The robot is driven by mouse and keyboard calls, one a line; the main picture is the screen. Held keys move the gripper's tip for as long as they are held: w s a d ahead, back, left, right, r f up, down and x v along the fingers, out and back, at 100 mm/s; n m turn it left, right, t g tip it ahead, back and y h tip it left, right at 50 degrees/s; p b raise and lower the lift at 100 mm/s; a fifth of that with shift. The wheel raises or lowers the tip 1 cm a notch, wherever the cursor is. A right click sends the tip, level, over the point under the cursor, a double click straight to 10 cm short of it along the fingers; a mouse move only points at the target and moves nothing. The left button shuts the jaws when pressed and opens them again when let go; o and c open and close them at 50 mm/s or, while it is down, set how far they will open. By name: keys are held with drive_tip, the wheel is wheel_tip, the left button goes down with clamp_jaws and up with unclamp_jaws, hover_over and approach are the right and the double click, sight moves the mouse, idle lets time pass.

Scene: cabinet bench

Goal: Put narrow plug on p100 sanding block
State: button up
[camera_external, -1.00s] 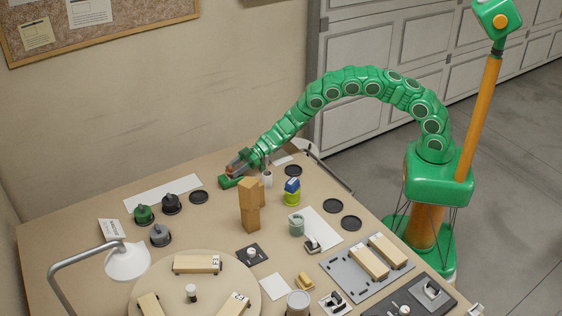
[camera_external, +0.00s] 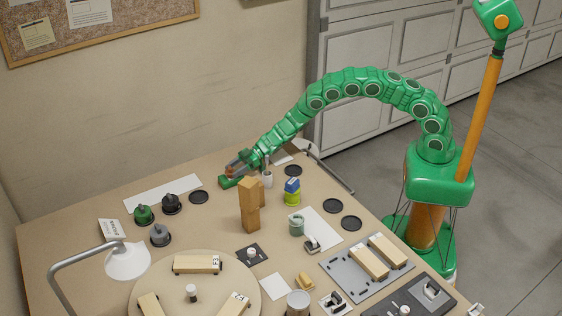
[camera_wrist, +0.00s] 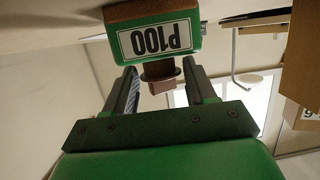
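The P100 sanding block (camera_external: 229,182) is green and lies near the far edge of the table. In the wrist view the block (camera_wrist: 160,38) fills the top, upside down, its white P100 label facing me. A brown plug, seemingly the narrow plug (camera_wrist: 160,75), is against the block's upper side, as the inverted label shows; it also shows in the external view (camera_external: 230,171). My gripper (camera_wrist: 158,70) is open, its fingers on either side of the plug with slim gaps visible. In the external view my gripper (camera_external: 236,163) is just above the block.
A wooden block tower (camera_external: 249,205) stands close in front of my gripper. A small white cup (camera_external: 267,179) and a blue-and-green item (camera_external: 292,191) are to the right. Dark round discs (camera_external: 199,197) and several knobbed pieces (camera_external: 144,214) lie to the left.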

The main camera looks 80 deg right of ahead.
drive_tip(key=shift+o, duration=1.3)
drive_tip(key=shift+s+f, duration=0.2)
drive_tip(key=shift+f, duration=0.3)
drive_tip(key=shift+s+f, duration=0.15)
drive_tip(key=shift+f, duration=0.3)
drive_tip(key=shift+o, duration=0.2)
drive_tip(key=shift+s+f, duration=0.1)
drive_tip(key=shift+f, duration=0.1)
drive_tip(key=shift+s+f+g, duration=0.1)
drive_tip(key=shift+f+g, duration=0.05)
drive_tip(key=shift+g, duration=0.15)
drive_tip(key=shift+r, duration=0.2)
drive_tip(key=shift+s+d+r, duration=0.15)
drive_tip(key=shift+d+r, duration=0.05)
drive_tip(key=shift+d, duration=0.05)
drive_tip(key=v, duration=0.3)
drive_tip(key=r+v, duration=0.1)
drive_tip(key=v, duration=0.6)
drive_tip(key=shift+w+r, duration=0.35)
drive_tip(key=shift+r, duration=0.05)
drive_tip(key=shift+s+d+r, duration=0.25)
drive_tip(key=shift+s+d, duration=0.2)
